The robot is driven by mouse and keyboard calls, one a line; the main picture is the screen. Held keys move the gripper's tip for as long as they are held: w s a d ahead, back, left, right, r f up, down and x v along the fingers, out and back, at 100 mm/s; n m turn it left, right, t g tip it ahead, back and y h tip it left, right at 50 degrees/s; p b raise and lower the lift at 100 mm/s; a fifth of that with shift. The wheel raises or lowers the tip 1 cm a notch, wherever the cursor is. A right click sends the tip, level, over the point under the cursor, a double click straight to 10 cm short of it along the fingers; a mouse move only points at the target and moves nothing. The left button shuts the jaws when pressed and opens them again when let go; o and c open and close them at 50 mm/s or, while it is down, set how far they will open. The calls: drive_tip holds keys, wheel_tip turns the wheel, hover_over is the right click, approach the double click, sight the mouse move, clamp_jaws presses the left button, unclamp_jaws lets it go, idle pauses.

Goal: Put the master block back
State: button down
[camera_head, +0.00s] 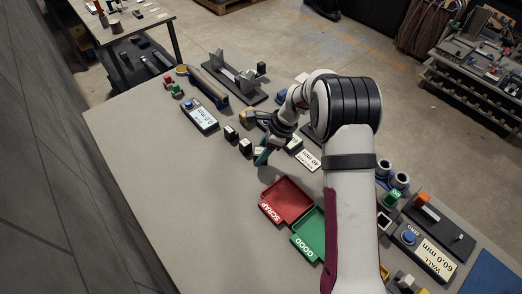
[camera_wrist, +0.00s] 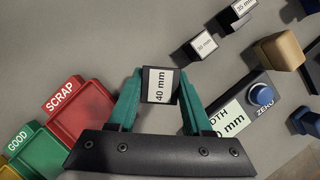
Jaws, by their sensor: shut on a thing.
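My gripper (camera_wrist: 160,88) has teal fingers on either side of a black block with a white "40 mm" label (camera_wrist: 160,86), and is shut on it. In the head view my gripper (camera_head: 262,155) is just right of two small black blocks, low over the table; the held block is hard to make out there. The "30 mm" block (camera_wrist: 203,44) and the "35 mm" block (camera_wrist: 243,8) stand apart from my gripper in the wrist view; the two blocks show in the head view too (camera_head: 231,131) (camera_head: 246,147). I cannot tell whether the held block touches the table.
A red SCRAP tray (camera_head: 288,202) and a green GOOD tray (camera_head: 310,236) lie nearer the front. A width gauge with a blue ZERO button (camera_wrist: 260,95) and a tan block (camera_wrist: 281,50) stand right in the wrist view. The table's left part (camera_head: 160,170) is bare.

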drive_tip(key=shift+f, duration=1.7)
idle(0.6)
drive_tip(key=shift+c, duration=1.2)
unclamp_jaws()
drive_tip(key=v, duration=1.5)
drive_tip(key=shift+d+r, duration=0.2)
drive_tip(key=shift+r, duration=0.15)
